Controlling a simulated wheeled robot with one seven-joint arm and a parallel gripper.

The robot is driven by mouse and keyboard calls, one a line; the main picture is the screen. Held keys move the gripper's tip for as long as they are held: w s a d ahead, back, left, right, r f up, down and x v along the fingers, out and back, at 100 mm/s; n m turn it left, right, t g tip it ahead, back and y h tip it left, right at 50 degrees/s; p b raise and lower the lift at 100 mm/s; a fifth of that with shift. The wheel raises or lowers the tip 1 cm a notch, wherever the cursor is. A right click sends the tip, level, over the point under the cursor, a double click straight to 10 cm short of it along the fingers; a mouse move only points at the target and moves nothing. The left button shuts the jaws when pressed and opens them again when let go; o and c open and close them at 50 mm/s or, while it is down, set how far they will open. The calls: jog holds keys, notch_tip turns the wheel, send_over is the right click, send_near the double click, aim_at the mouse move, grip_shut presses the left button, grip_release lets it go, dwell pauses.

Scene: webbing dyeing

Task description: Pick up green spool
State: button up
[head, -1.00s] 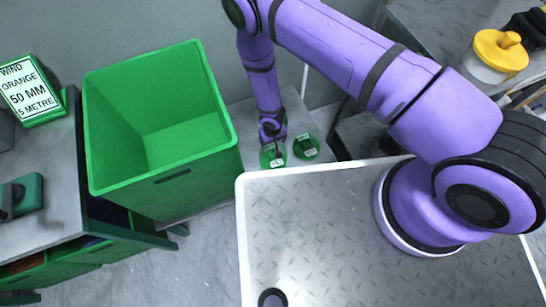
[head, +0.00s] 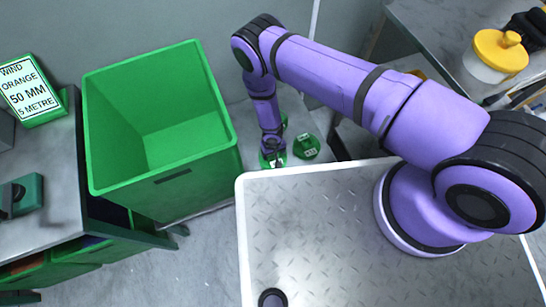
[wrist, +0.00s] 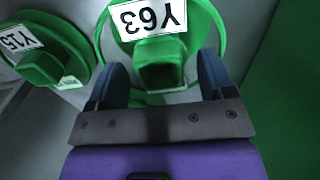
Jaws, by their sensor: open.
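In the wrist view, a green spool (wrist: 205,28) with a white label reading Y63 lies straight ahead of my gripper (wrist: 167,75). The jaws are open, with one dark finger on each side of the spool's square green hub. I cannot tell whether the fingers touch it. A second green spool (wrist: 75,40), labelled Y15, lies to the left in the wrist view. In the head view, my gripper (head: 272,150) is low over one green spool (head: 265,160), partly hiding it. The other spool (head: 306,147) lies just to its right.
A large open green crate (head: 175,180) stands left of the spools and looks empty. A green wall also fills the right of the wrist view. Left is a bench (head: 55,165) with a sign (head: 30,90) reading WIND ORANGE 50 MM 5 METRE. A yellow-lidded jar (head: 495,55) stands at right.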

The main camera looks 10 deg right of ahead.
jog(key=c, duration=1.4)
